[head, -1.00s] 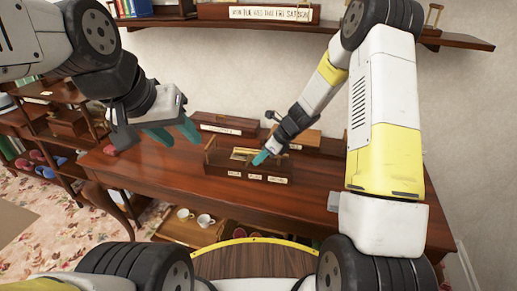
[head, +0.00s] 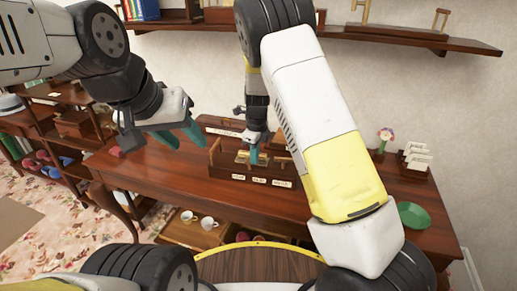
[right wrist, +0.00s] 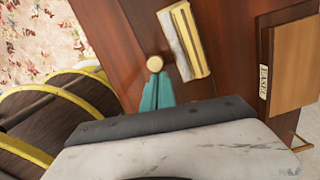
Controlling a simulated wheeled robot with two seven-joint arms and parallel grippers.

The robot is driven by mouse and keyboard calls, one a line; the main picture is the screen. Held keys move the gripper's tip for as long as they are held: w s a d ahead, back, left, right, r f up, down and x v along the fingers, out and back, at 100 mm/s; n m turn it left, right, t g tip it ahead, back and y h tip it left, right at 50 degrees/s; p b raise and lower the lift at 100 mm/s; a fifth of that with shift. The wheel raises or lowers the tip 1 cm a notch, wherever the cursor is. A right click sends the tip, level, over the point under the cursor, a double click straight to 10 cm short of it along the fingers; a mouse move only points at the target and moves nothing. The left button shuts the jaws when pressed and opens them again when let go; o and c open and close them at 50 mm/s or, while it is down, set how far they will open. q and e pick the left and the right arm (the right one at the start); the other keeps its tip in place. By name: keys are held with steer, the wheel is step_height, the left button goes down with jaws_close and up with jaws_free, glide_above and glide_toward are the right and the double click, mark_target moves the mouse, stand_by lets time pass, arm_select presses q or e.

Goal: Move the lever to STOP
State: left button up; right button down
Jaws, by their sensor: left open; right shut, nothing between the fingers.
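The lever box (head: 226,172) is a low dark wooden box on the table, with several small white labels on its front that are too small to read. A pale wooden lever (head: 214,148) stands at its left end; its round knob (right wrist: 155,63) shows from above in the right wrist view. My right gripper (head: 254,154) is shut and empty, low over the box, right of the lever. In the right wrist view its teal fingertips (right wrist: 157,82) are close to the knob; contact is unclear. My left gripper (head: 180,136) is open and empty, left of the box.
The wooden table (head: 170,178) is clear to the left of the box. A labelled box (head: 220,125) stands behind it. A green bowl (head: 413,215), a flower (head: 385,135) and a card rack (head: 416,160) are at right. White cups (head: 208,222) sit below.

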steer(key=shift+w+a+h, duration=0.15)
steer(key=shift+a+h, duration=0.45)
steer(key=shift+h, duration=0.1)
steer(key=shift+d+r, duration=0.1)
steer(key=shift+r, duration=0.15)
steer(key=shift+r, duration=0.6)
